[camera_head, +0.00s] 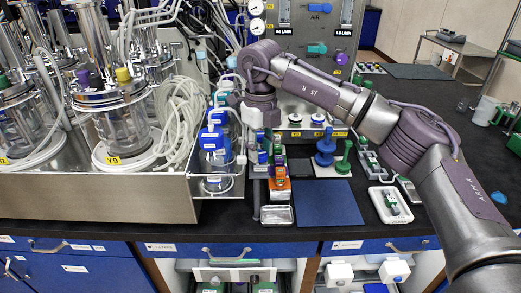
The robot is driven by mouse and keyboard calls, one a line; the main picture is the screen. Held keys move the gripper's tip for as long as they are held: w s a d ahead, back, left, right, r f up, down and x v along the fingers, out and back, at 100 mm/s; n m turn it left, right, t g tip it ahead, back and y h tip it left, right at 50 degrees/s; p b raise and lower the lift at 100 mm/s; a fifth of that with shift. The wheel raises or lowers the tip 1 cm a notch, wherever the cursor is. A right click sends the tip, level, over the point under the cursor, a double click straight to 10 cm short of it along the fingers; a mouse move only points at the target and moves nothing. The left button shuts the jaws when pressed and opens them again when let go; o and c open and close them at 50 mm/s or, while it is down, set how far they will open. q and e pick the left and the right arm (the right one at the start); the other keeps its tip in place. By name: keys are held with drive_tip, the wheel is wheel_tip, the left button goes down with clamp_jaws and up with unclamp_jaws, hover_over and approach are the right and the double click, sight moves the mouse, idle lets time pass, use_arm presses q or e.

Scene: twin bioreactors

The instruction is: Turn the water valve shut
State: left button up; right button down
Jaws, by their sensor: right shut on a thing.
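My right arm reaches in from the right, over the bench. Its dark gripper (256,113) points down just right of the blue-capped bottles. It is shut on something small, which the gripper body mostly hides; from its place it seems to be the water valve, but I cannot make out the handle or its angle. Small white and blue fittings (262,157) show just below the gripper. My left gripper is not in view.
A metal tray (130,199) with glass vessels and coiled tubing fills the left. Blue-capped bottles (213,139) stand close left of the gripper. A gauge panel (318,30) rises behind my arm. A blue mat (328,203) lies bare in front; a white tray (390,205) is right of it.

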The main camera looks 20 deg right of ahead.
sight(261, 153)
drive_tip(key=shift+m, duration=2)
drive_tip(key=c, duration=0.8)
unclamp_jaws()
wheel_tip(261, 153, up, 12)
